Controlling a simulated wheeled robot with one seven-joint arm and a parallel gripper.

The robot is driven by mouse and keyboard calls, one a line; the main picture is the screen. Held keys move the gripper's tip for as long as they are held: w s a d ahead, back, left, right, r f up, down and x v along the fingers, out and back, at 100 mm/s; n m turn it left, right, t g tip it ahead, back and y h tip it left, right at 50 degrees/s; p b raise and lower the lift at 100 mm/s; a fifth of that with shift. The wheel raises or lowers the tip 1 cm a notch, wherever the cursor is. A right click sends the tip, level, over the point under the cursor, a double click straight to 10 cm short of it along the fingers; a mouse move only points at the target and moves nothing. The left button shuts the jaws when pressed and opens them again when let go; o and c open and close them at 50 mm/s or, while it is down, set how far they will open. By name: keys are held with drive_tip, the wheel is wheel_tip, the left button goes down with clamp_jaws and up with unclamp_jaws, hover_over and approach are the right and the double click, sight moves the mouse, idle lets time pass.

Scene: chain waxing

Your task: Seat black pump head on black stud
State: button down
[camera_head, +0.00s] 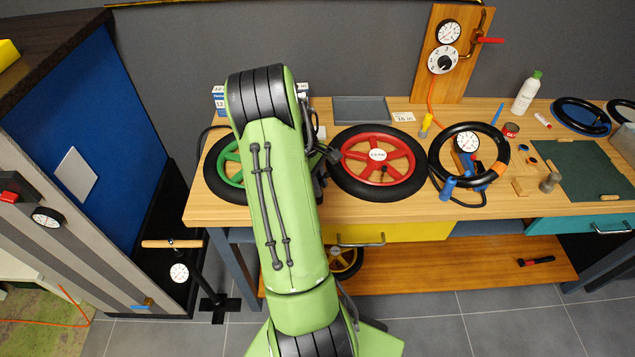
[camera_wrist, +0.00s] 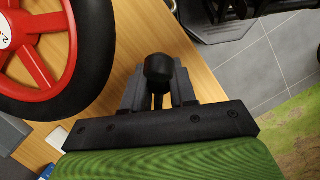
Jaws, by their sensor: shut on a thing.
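In the wrist view, my gripper (camera_wrist: 160,92) is shut on a black, rounded piece, which looks like the black pump head (camera_wrist: 158,68). The held piece is above the wooden table, beside the black tyre of the red wheel (camera_wrist: 40,60). In the head view, the red wheel (camera_head: 345,164) lies flat on the bench, and a dark end of my gripper (camera_head: 331,154) shows at its left edge. My arm hides most of the gripper there. A small dark piece (camera_head: 384,169) shows on the red wheel; I cannot tell whether it is the black stud.
A green wheel (camera_head: 212,170) lies partly behind my arm. A grey tray (camera_head: 361,108) is behind the red wheel, and a black ring (camera_head: 433,157) with a gauge (camera_head: 467,142) is to its right. A floor pump (camera_head: 188,270) with a wooden handle stands left of the bench.

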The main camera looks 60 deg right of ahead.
drive_tip(key=c, duration=0.8)
unclamp_jaws()
drive_tip(key=p+v, duration=0.2)
drive_tip(key=v, duration=1.3)
drive_tip(key=shift+w+r, duration=0.15)
drive_tip(key=shift+r, duration=0.2)
drive_tip(key=shift+d, duration=0.1)
